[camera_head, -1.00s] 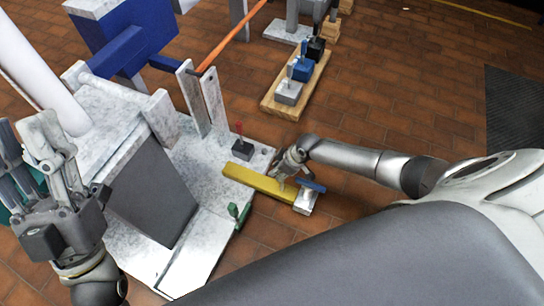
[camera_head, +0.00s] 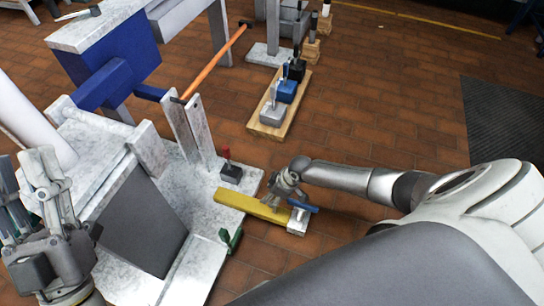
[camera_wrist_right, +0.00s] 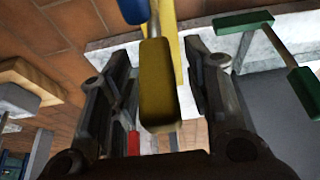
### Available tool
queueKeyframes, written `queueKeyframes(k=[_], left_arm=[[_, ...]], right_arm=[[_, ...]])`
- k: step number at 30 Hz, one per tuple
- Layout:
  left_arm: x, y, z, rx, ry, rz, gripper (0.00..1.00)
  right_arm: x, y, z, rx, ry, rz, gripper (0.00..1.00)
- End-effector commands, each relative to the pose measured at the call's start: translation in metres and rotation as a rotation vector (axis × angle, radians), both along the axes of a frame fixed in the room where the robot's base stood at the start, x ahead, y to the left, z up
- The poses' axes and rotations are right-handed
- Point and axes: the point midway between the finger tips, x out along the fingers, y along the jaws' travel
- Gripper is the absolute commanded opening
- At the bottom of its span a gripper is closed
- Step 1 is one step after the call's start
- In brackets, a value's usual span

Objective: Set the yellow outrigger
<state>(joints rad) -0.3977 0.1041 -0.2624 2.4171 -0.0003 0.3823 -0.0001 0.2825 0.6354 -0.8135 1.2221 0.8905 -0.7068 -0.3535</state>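The yellow outrigger (camera_head: 240,204) is a long yellow beam lying at the right edge of the pale stone-like base plate (camera_head: 192,250). A light metal foot with a blue handle (camera_head: 303,207) is at its outer end. My right gripper (camera_head: 283,190) is over the beam near that end. In the right wrist view, a yellow block (camera_wrist_right: 157,85) lies between its two open fingers, with gaps on both sides. Whether the block is a grip on the beam is unclear. My left gripper (camera_head: 30,185) is open and empty at the left edge.
A red-handled clamp (camera_head: 230,170) and a green-handled clamp (camera_head: 230,239) stand on the base plate. A wooden board (camera_head: 268,127) with grey, blue and black clamps lies beyond. A blue and grey machine and an orange rod (camera_head: 215,63) are behind.

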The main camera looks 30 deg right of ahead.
Motion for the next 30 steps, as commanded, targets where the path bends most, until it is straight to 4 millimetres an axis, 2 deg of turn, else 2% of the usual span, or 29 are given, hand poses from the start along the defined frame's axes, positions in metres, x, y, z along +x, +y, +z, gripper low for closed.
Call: queueKeyframes(k=[11,30], left_arm=[[0.000,0.000,0.000,-0.001,0.000,-0.001,0.40],[0.000,0.000,0.000,0.000,0.000,0.000,0.40]], right_arm=[[-0.002,-0.002,0.008,0.001,-0.003,0.001,0.45],[-0.032,-0.025,0.097,0.000,-0.002,0.001,0.45]])
